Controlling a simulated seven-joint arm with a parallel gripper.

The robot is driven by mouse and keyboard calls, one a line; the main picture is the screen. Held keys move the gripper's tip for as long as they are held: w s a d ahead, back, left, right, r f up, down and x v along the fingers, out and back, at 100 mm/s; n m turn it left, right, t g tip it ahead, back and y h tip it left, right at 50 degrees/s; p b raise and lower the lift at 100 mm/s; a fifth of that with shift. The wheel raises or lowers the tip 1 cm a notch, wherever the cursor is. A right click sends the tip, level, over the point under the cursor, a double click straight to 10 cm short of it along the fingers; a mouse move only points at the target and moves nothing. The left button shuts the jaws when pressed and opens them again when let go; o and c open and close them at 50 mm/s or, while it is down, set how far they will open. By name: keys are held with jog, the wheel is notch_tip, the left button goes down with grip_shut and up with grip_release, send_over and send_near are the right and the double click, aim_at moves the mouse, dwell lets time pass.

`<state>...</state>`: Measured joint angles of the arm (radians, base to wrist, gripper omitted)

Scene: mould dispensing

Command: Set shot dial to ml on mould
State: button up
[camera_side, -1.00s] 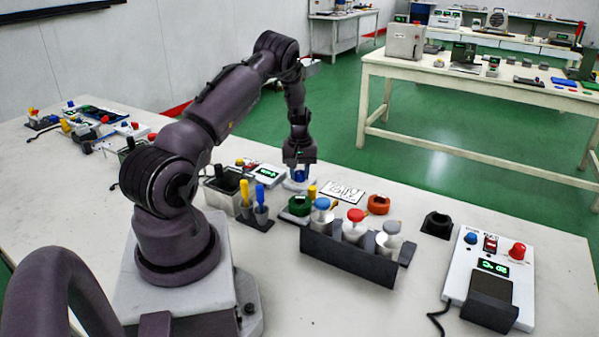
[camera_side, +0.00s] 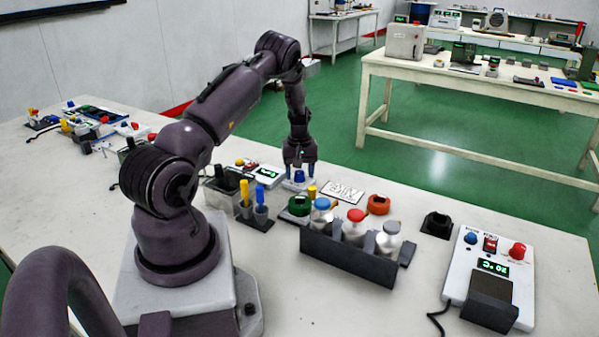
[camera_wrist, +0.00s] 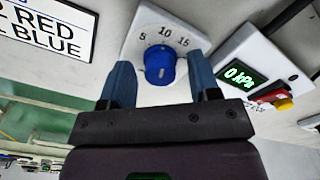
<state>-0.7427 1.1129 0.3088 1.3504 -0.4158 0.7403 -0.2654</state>
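The shot dial is a blue knob (camera_wrist: 160,65) on a white plate (camera_wrist: 140,24) marked 5, 10 and 15. In the side view the blue knob (camera_side: 299,176) stands below my gripper (camera_side: 299,166). In the wrist view my gripper (camera_wrist: 162,82) is open, with one finger on each side of the knob and gaps between. The knob's pointer setting is too small to read surely. The several-cup mould is not clearly identifiable.
A display box (camera_wrist: 258,65) reading 0 kPa, with a red and yellow button, is beside the dial. A printed card (camera_side: 343,190) lies on the other side. A rack (camera_side: 345,262) of capped bottles and a control box (camera_side: 488,275) stand to the right.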

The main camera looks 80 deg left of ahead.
aim_at(298, 172)
notch_tip(298, 172, up, 13)
dwell(0.7)
dwell(0.3)
jog(key=s+d+r+m+t, duration=0.1)
jog(key=d+r+m, duration=0.45)
jog(key=d, duration=0.75)
jog(key=s+d+r+m, duration=0.1)
jog(key=d+r+m, duration=0.3)
jog(key=d+r, duration=0.55)
jog(key=s+d+r+m+t, duration=0.2)
jog(key=s+d+m, duration=0.1)
jog(key=d, duration=0.5)
jog(key=s+d+r+m+t, duration=0.2)
jog(key=s+d+m, duration=0.2)
jog(key=d, duration=0.5)
jog(key=shift+s+d+r+t, duration=0.15)
jog(key=shift+s+r+t, duration=0.15)
jog(key=shift+r, duration=0.05)
